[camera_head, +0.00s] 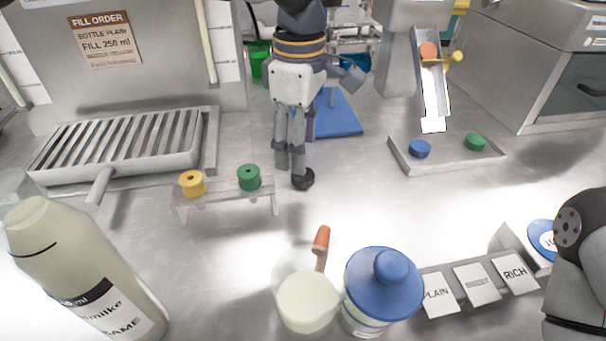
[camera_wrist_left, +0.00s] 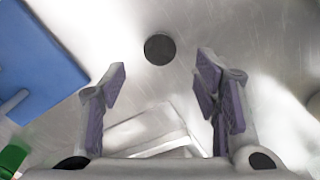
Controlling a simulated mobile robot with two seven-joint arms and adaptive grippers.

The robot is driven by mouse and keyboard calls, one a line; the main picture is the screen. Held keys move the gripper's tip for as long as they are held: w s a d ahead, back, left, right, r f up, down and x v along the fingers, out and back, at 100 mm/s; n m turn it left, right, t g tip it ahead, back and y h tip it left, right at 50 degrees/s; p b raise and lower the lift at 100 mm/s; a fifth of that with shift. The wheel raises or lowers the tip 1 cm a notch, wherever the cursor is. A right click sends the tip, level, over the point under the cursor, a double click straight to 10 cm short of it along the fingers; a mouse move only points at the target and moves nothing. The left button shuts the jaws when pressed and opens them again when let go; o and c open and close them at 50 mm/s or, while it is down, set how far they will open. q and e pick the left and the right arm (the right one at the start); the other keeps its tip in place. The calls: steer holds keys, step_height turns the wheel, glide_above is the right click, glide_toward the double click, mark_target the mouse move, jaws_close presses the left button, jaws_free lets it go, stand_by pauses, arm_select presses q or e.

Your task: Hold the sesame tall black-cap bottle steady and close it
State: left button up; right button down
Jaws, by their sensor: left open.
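The tall sesame bottle (camera_head: 85,270) stands at the lower left in the head view, cream coloured, with a black-and-white label. No cap shows on its pale neck. A small round black cap (camera_head: 304,181) lies on the steel counter; it also shows in the left wrist view (camera_wrist_left: 160,49), just beyond the fingertips. My left gripper (camera_head: 289,165) points down close to the cap. In the wrist view the left gripper (camera_wrist_left: 162,78) is open with nothing between its purple pads. Part of my right arm shows at the right edge; its gripper is out of view.
A clear rack (camera_head: 230,203) with yellow and green spools stands left of the gripper. A blue board (camera_head: 338,115) lies behind it. A blue-lidded jar (camera_head: 384,285), a cream-filled cup (camera_head: 307,302) and label cards (camera_head: 477,283) are in front. A slatted drain tray (camera_head: 120,145) is at left.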

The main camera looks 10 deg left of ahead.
mark_target(303, 177)
arm_select(q)
steer(key=f, duration=0.5)
steer(key=shift+d+f, duration=0.1)
steer(key=shift+d, duration=0.15)
steer(key=c, duration=0.8)
